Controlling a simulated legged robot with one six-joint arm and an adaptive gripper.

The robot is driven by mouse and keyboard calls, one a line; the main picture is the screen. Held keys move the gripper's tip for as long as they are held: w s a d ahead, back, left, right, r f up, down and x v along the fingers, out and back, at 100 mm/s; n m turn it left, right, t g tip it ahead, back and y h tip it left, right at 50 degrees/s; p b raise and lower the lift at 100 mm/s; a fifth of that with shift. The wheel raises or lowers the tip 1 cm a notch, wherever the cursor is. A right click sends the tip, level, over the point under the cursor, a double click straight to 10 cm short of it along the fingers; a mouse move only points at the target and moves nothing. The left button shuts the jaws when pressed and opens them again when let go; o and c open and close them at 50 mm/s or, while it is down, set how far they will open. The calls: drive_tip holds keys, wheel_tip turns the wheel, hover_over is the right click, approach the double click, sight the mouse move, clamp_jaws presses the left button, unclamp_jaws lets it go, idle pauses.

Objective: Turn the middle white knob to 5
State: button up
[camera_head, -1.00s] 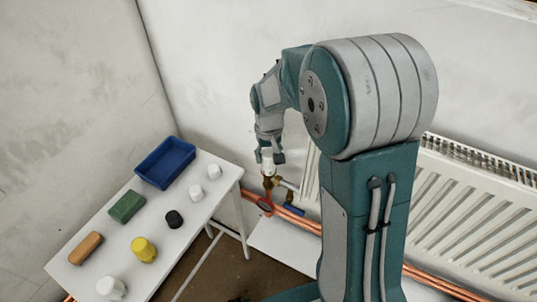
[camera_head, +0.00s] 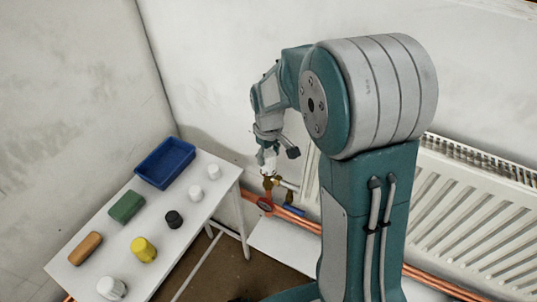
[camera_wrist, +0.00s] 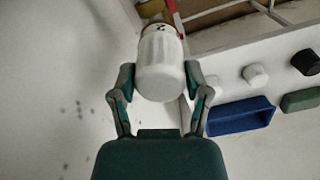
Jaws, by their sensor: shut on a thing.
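A white knob (camera_head: 267,163) sits on a brass valve (camera_head: 270,182) at the wall, left of the radiator. My gripper (camera_head: 276,150) reaches down over it and hides part of it. In the wrist view the ribbed white knob (camera_wrist: 160,66) lies between my two fingers, which are shut on its sides. A dark mark like a 2 shows on its collar near the brass; its other marks are hidden or too small to read. No other valve knob can be made out around my arm.
A white table (camera_head: 215,210) on the left bears a blue tray (camera_head: 165,163), green and orange blocks, and several loose white, black and yellow caps. Copper pipes (camera_head: 300,220) and a blue-handled valve (camera_head: 294,210) lie below the knob. The radiator (camera_head: 470,205) stands at right.

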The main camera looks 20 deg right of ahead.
sight(267, 152)
drive_tip(key=o, duration=1.1)
drive_tip(key=shift+w, duration=0.1)
drive_tip(key=shift+o, duration=0.2)
wheel_tip(267, 152, up, 12)
drive_tip(key=shift+o, duration=0.2)
drive_tip(key=shift+a+f, duration=0.1)
